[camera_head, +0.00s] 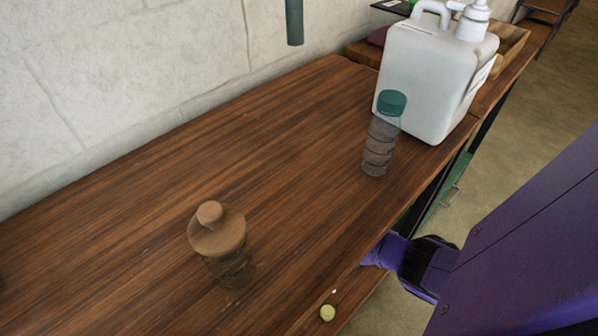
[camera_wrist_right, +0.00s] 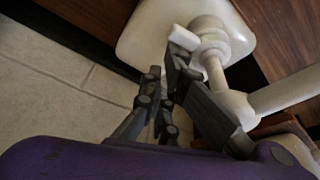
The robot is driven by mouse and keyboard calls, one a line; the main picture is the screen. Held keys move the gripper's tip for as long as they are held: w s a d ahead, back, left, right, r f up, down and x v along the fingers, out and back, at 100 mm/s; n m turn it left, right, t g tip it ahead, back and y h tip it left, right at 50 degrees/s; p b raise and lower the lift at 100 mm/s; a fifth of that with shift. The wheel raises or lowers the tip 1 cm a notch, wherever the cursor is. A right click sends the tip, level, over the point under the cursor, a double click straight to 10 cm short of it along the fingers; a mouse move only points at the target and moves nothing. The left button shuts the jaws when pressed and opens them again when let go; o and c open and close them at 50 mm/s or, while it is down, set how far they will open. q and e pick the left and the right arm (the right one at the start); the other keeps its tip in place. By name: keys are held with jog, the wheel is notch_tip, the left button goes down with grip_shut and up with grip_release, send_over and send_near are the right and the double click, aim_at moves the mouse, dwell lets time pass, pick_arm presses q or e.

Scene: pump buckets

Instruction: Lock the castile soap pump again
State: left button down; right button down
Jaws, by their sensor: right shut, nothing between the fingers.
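The white soap jug (camera_head: 425,80) stands at the far right end of the wooden counter, with a moulded handle on top. Its white pump (camera_head: 473,20) sits on the right of the jug's top, cut off by the upper picture edge. In the right wrist view the pump (camera_wrist_right: 208,42) is seen close up, with its short spout pointing left. My right gripper (camera_wrist_right: 166,75) is shut and empty, with its fingertips close to the spout; whether they touch it I cannot tell. My left gripper is in no view. The label on the jug is not readable.
A clear bottle with a green cap (camera_head: 391,104) stands in front of the jug. A wooden crate (camera_head: 512,45) is behind the jug. The counter's middle is clear.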

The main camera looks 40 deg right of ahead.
jog(key=shift+s+a, duration=0.1)
jog(key=shift+a, duration=0.2)
jog(key=v, duration=1.2)
dwell(0.5)
